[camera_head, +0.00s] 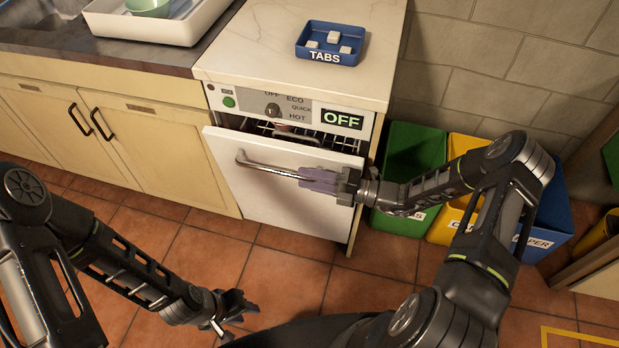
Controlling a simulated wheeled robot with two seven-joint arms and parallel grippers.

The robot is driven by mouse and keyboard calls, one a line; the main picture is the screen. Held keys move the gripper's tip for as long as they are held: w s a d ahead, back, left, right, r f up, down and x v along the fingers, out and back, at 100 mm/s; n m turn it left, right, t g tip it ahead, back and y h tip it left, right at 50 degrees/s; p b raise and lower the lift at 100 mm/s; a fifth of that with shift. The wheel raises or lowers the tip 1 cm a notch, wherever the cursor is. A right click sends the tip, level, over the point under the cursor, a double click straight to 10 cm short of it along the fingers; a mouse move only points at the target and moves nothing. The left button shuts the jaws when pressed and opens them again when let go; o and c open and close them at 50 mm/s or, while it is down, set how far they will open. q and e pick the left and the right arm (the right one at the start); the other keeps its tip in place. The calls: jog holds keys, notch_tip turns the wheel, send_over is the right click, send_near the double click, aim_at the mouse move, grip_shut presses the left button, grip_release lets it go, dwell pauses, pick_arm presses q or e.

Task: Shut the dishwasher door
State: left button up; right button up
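The white dishwasher door (275,203) is partly open. It is tilted out from the dishwasher's front, and a dark gap with part of a rack (290,133) shows above its top edge. A metal bar handle (262,166) runs across the door's upper part. My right gripper (303,178) is at the right end of this handle, against or close to the door. I cannot tell whether its fingers are closed around the handle. My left gripper (238,308) is low over the tiled floor, away from the door, with its fingers apart and nothing visible between them.
The dishwasher's control panel (285,107) shows OFF. A blue TABS tray (331,43) with white tablets stands on the counter (275,68) above. Green (410,150), yellow and blue bins (545,215) stand to the right, beside my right arm. Cream cabinets (160,150) are at left.

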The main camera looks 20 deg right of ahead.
jog(key=v, duration=0.7)
jog(key=shift+s+d+b, duration=0.25)
jog(key=shift+d+b, duration=0.1)
jog(key=shift+c, duration=0.6)
